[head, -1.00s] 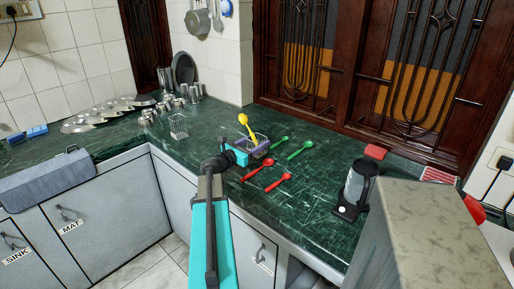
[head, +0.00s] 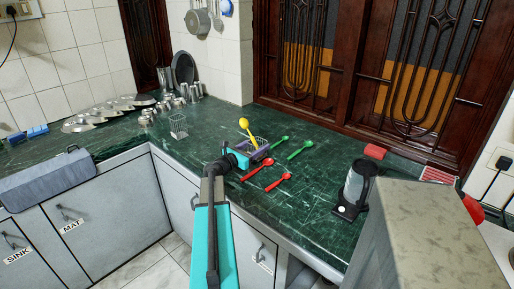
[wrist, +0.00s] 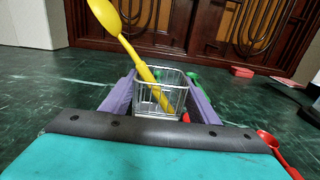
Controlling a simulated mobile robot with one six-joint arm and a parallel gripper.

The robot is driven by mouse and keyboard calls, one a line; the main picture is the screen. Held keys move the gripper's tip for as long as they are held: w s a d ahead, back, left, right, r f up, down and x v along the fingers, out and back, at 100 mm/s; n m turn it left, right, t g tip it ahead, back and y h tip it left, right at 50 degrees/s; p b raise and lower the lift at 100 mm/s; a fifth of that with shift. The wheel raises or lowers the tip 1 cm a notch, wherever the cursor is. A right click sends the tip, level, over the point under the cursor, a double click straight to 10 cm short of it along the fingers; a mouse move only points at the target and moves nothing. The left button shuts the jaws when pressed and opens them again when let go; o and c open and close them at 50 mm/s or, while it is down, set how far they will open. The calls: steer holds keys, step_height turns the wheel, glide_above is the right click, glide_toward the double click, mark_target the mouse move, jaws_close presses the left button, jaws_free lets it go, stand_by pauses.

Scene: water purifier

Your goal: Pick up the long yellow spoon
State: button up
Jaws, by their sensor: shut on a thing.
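The long yellow spoon (head: 244,123) stands tilted in a small wire basket (head: 261,141), its bowl up and leaning left. In the wrist view the spoon (wrist: 133,53) rises out of the basket (wrist: 177,95), and its handle goes down inside the wire. My gripper (head: 258,147) has its purple fingers on both sides of the basket, shut on it, with the spoon's handle between them. The fingers show in the wrist view at the basket's left and right sides. The lower part of the basket is partly hidden by my gripper.
Two red spoons (head: 277,182) and two green spoons (head: 300,150) lie right of the basket. Another wire basket (head: 178,126) stands to the left. Wooden shutters rise behind; green counter between is mostly free.

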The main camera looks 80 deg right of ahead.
steer(key=shift+f, duration=0.3)
steer(key=shift+f, duration=0.1)
steer(key=o, duration=1.2)
steer(key=b+v, duration=0.1)
steer(key=v, duration=1.1)
steer(key=shift+o, duration=0.6)
